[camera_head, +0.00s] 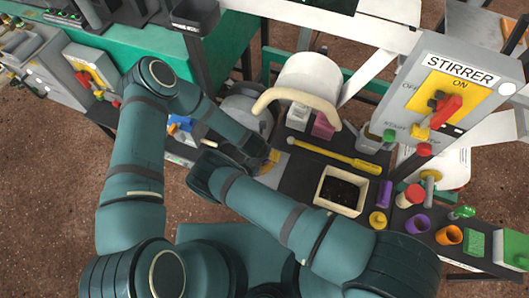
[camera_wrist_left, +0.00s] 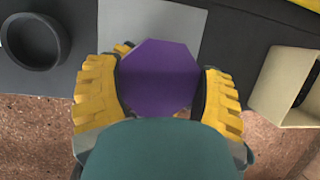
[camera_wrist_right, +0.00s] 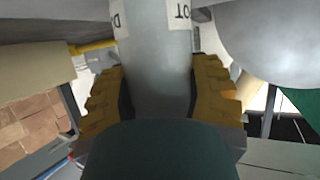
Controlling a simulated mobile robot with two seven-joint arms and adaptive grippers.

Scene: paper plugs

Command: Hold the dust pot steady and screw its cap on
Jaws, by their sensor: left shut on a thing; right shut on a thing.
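My left gripper (camera_head: 268,160) is shut on a purple octagonal piece (camera_wrist_left: 158,75), seen from above in the left wrist view with a finger on each side. It is held over or near the grey mat (camera_wrist_left: 185,18). My right gripper (camera_wrist_right: 160,95) is shut on a smooth grey cylinder (camera_wrist_right: 155,60) that bears partly visible white labels with upside-down letters. My arms hide this cylinder in the head view. I cannot tell which held piece is the dust pot or its cap, and the two are not seen touching.
A cream tray (camera_head: 322,190) with dark contents stands right of my left gripper. A yellow bar (camera_head: 330,157) lies behind it. Purple (camera_head: 418,223) and orange (camera_head: 449,235) cups stand at right, below the stirrer box (camera_head: 443,100). A large grey drum (camera_head: 247,108) is behind my grippers.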

